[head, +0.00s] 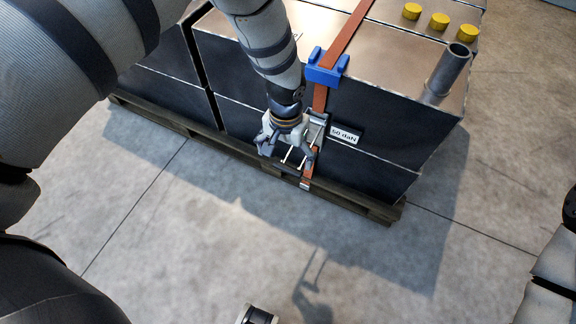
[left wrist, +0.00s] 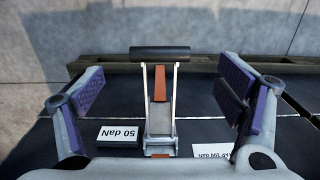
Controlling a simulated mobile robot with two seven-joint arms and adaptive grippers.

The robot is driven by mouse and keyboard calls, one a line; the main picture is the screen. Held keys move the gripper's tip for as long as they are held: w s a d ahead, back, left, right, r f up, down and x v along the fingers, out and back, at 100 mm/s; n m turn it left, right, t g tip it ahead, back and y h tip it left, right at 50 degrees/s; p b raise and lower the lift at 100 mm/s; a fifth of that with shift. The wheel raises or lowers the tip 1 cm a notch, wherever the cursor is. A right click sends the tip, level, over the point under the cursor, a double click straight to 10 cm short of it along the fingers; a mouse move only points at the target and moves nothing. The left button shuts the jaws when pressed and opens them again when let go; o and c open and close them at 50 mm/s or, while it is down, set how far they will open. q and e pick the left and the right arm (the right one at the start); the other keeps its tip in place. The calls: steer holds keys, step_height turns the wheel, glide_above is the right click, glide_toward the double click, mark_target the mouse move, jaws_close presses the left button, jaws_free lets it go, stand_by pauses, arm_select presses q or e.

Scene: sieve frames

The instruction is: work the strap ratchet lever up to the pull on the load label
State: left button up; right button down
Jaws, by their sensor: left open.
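The strap ratchet (left wrist: 160,125) sits on the orange strap (head: 345,42), against the dark side of the load. Its lever has two pale metal arms and a black crossbar handle (left wrist: 160,53); the lever stands out from the load. My left gripper (head: 286,155) is open around the lever, with one purple-padded finger on each side and clear gaps; it also shows in the left wrist view (left wrist: 165,90). A white load label (head: 344,135) reading "50 daN" is beside the ratchet. Another label (left wrist: 213,151), upside down and partly hidden, seems to read "100 daN".
The crates (head: 225,60) stand on a wooden pallet (head: 350,203). A blue corner guard (head: 326,68) lies under the strap at the top edge. A grey tube (head: 448,72) and yellow caps (head: 439,21) are on top. The concrete floor (head: 200,240) in front is clear.

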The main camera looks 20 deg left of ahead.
mark_target(286, 170)
arm_select(q)
step_height(286, 170, down, 7)
steer(key=shift+r+b, duration=0.2)
steer(key=shift+b, duration=0.25)
arm_select(e)
steer(key=shift+s+f, duration=0.45)
steer(key=shift+f, duration=0.15)
